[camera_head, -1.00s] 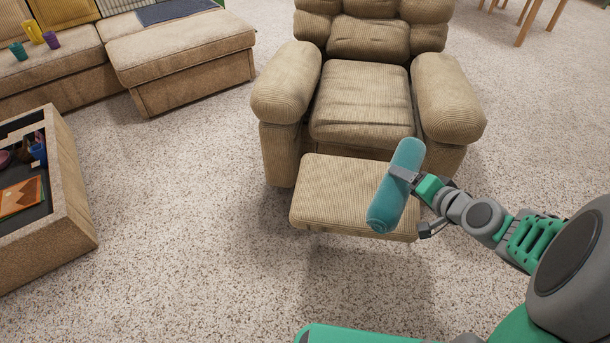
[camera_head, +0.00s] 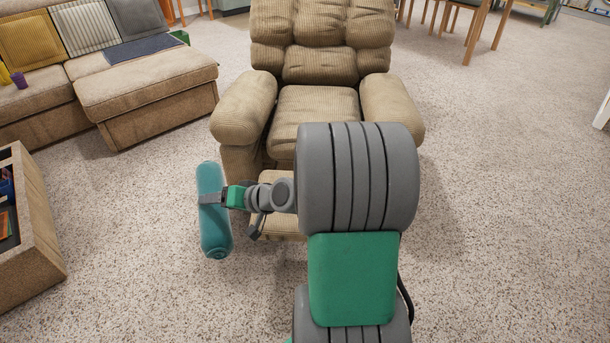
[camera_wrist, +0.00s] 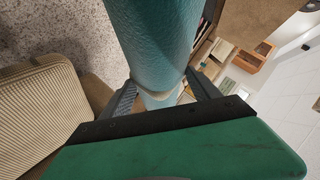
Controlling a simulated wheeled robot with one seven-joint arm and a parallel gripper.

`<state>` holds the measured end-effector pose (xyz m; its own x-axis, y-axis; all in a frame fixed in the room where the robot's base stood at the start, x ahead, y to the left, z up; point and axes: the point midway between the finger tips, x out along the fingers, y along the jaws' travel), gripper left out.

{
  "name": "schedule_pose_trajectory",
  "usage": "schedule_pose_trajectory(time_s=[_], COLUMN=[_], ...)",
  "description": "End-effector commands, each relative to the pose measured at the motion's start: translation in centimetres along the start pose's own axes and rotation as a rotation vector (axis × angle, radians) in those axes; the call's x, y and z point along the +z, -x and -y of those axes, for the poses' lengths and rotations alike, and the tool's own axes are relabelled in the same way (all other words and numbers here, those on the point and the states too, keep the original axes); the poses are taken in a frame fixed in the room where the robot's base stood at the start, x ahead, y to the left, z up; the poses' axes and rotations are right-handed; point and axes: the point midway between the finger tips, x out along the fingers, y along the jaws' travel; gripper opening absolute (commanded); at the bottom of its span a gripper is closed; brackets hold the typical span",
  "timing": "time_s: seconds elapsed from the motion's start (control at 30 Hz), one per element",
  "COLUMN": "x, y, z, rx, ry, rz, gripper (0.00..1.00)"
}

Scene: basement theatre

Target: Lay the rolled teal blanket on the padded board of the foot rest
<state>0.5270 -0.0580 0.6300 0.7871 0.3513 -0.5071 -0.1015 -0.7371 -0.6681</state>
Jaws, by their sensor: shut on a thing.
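The rolled teal blanket (camera_head: 212,228) is held upright-looking in the head view, to the left of the recliner's foot rest. My gripper (camera_head: 212,199) is shut on it near its middle. The wrist view shows the teal roll (camera_wrist: 155,40) between the two dark fingers (camera_wrist: 160,98). The padded foot rest (camera_head: 275,225) of the beige recliner is partly hidden behind my arm. In the head view the blanket appears beside the board's left edge, over the carpet; its height cannot be told.
The recliner seat (camera_head: 305,110) and its armrests (camera_head: 243,105) rise behind the foot rest. A beige sofa (camera_head: 150,90) stands at the back left. A box-like table (camera_head: 35,235) is at the left edge. Open carpet (camera_head: 130,270) lies between.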

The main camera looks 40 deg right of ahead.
Motion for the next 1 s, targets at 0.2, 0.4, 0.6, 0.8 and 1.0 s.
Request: schedule_pose_trajectory(time_s=[0.2,0.4,0.6,0.8,1.0], x=[-7.5,-11.1,-11.7,-11.2,-10.2], y=[3.0,7.6,10.3,9.9,8.6], z=[-10.0,-20.5,-25.8,-27.2,-28.9], rx=[0.063,0.127,0.162,0.166,0.166], ry=[-0.040,-0.063,-0.068,-0.066,-0.067], rz=[-0.131,-0.261,-0.328,-0.335,-0.334], gripper=[0.17,0.17,0.17,0.17,0.17])
